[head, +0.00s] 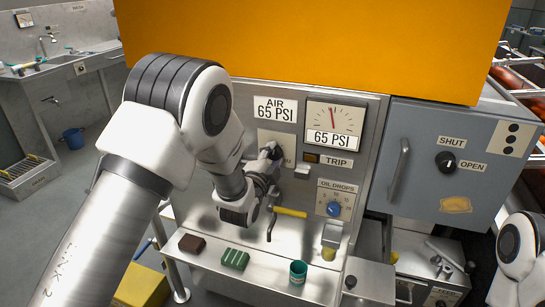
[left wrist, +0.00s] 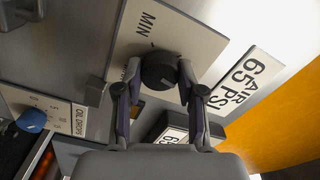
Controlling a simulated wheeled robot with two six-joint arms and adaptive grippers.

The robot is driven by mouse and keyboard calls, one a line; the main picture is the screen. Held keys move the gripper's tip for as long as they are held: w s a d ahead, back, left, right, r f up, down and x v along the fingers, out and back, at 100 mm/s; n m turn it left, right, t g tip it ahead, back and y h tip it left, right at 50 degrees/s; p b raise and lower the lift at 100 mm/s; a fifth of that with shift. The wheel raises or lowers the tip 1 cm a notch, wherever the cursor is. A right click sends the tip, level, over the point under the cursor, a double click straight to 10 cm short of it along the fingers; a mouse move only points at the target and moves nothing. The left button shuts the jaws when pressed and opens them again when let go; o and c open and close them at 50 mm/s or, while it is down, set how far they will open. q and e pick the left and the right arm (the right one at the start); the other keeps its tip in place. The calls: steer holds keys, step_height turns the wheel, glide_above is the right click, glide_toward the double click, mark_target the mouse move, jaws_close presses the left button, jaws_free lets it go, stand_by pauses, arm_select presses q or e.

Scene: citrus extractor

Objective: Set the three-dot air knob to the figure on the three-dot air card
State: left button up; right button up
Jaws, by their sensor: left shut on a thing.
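The black air knob (left wrist: 158,70) sits on a pale plate (left wrist: 150,35) marked MIN in the left wrist view. My left gripper (left wrist: 159,75) is shut on the knob, one finger on each side. In the head view my left gripper (head: 266,164) reaches the panel and largely hides the knob and its scale. The air card (head: 275,109) above it reads AIR 65 PSI; it also shows in the left wrist view (left wrist: 243,83). A gauge (head: 334,118) to its right has a red needle near upright and a 65 PSI label (head: 332,139). My right gripper is out of view.
A trip lever (head: 302,170) and the blue oil drops knob (head: 334,209) are right of my gripper. The shelf below holds a green block (head: 235,259) and a green cup (head: 298,272).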

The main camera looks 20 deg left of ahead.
arm_select(q)
steer(key=o, duration=1.1)
steer(key=shift+o, duration=0.2)
steer(key=s, duration=1.2)
steer(key=shift+a, duration=0.15)
